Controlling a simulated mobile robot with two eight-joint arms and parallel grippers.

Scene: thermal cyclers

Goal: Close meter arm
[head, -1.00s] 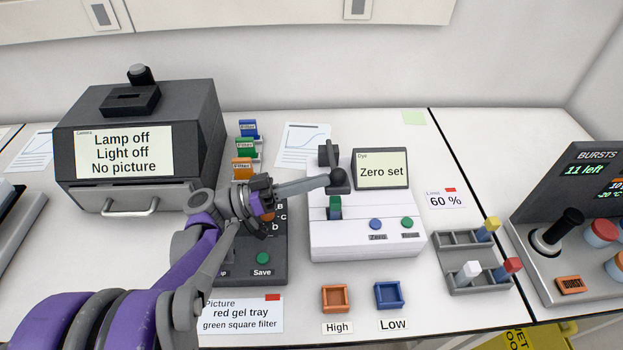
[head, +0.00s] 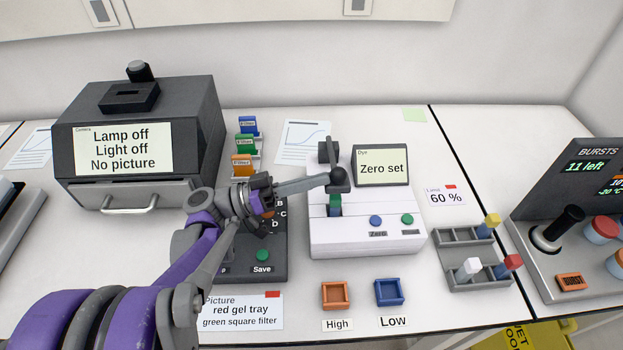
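The white dye meter (head: 365,238) stands mid-bench, its screen reading "Zero set" (head: 381,168). Its dark meter arm (head: 328,152) runs from a hinge at the back to a black ball knob (head: 338,174) at the front. A green block (head: 335,203) sits upright in the meter just below and in front of the knob. My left gripper (head: 328,181) reaches in from the left with its fingertips at the knob, seemingly touching it. The fingers overlap in this view, so their opening is hidden. My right gripper is out of view.
A dark control box with a green Save button (head: 263,256) lies under my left arm. Orange (head: 335,308) and blue (head: 389,304) trays lie in front of the meter. A rack (head: 444,268) with coloured-topped pieces stands right. A camera box (head: 190,130) stands left.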

